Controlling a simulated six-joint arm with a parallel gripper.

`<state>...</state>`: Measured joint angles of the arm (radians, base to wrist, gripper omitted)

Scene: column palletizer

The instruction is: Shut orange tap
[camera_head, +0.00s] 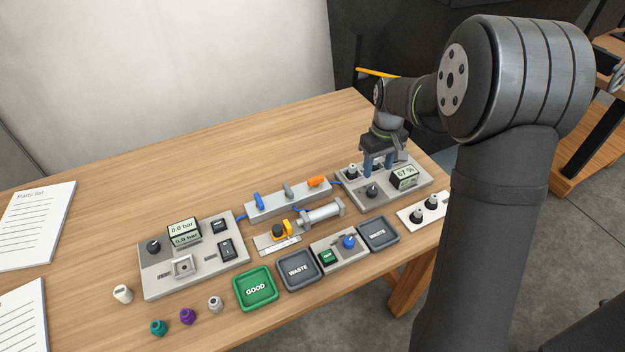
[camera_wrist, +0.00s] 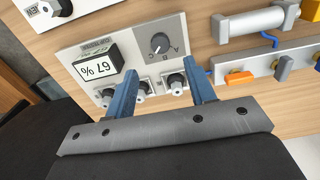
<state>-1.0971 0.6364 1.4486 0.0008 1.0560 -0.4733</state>
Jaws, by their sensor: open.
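The orange tap (camera_head: 317,182) is at the right end of a grey valve block (camera_head: 273,207). Its handle lies along the block, while the blue handle (camera_head: 259,200) and grey handle (camera_head: 288,191) stand across it. The orange tap also shows in the wrist view (camera_wrist: 240,79), to the right of my fingers. My gripper (camera_head: 376,161) is open and empty, with blue fingers pointing down over the back of the panel with the 67 % display. In the wrist view my gripper (camera_wrist: 159,68) straddles part of that panel's small-knob row. Contact with the panel cannot be told.
The 67 % display (camera_head: 404,177) and a black A-B-C dial (camera_head: 372,191) are close to my fingers. A cylinder (camera_head: 321,214) lies in front of the valve block. The table behind the block is clear.

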